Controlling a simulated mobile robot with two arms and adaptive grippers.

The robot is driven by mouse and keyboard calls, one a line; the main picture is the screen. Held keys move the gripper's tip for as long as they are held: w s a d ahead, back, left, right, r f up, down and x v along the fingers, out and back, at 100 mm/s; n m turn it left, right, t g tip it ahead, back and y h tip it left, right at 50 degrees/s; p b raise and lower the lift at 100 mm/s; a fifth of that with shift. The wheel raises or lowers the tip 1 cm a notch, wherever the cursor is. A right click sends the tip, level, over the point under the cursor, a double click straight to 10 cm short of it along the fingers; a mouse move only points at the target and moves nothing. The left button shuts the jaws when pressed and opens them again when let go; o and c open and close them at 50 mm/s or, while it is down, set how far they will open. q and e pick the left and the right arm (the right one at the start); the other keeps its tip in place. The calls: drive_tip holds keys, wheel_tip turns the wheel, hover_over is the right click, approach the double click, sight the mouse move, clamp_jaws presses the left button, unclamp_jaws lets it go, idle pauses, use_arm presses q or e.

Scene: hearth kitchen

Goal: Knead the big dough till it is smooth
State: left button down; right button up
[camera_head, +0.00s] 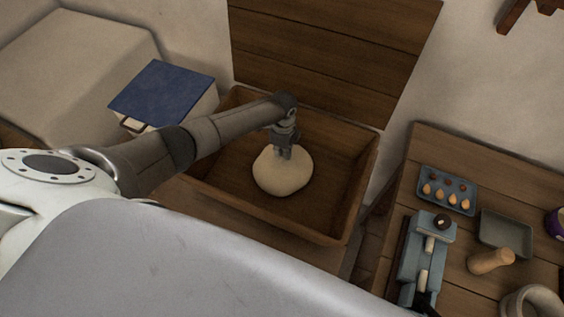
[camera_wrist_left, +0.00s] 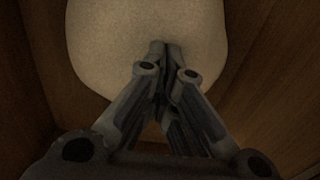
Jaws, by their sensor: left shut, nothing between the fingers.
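The big dough (camera_head: 283,176) is a pale, rounded lump on the floor of a wooden trough (camera_head: 347,212). Its surface looks fairly even in the head view. My left gripper (camera_head: 285,155) points down at the dough's upper part, with its fingers shut and nothing between them. In the left wrist view the dough (camera_wrist_left: 145,25) fills the top middle, and the shut fingertips of the left gripper (camera_wrist_left: 161,48) overlap its near edge. I cannot tell whether they press into it or are just above it. My right gripper is not in view.
The trough's raised wooden lid (camera_head: 330,50) stands behind it. A white box with a blue lid (camera_head: 162,92) is at the left. On the right table (camera_head: 480,165) are a tray of eggs (camera_head: 447,190), a grey tray (camera_head: 505,234), a blue device (camera_head: 425,260) and a mortar (camera_head: 533,302).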

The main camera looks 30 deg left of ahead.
use_arm(q)
drive_tip(key=shift+f+b, duration=0.8)
drive_tip(key=shift+f, duration=0.3)
drive_tip(key=shift+s, duration=0.15)
drive_tip(key=shift+f, duration=0.55)
idle(0.9)
idle(0.4)
wheel_tip(320, 180, up, 4)
drive_tip(key=p, duration=0.3)
drive_tip(key=shift+p, duration=0.3)
idle(0.6)
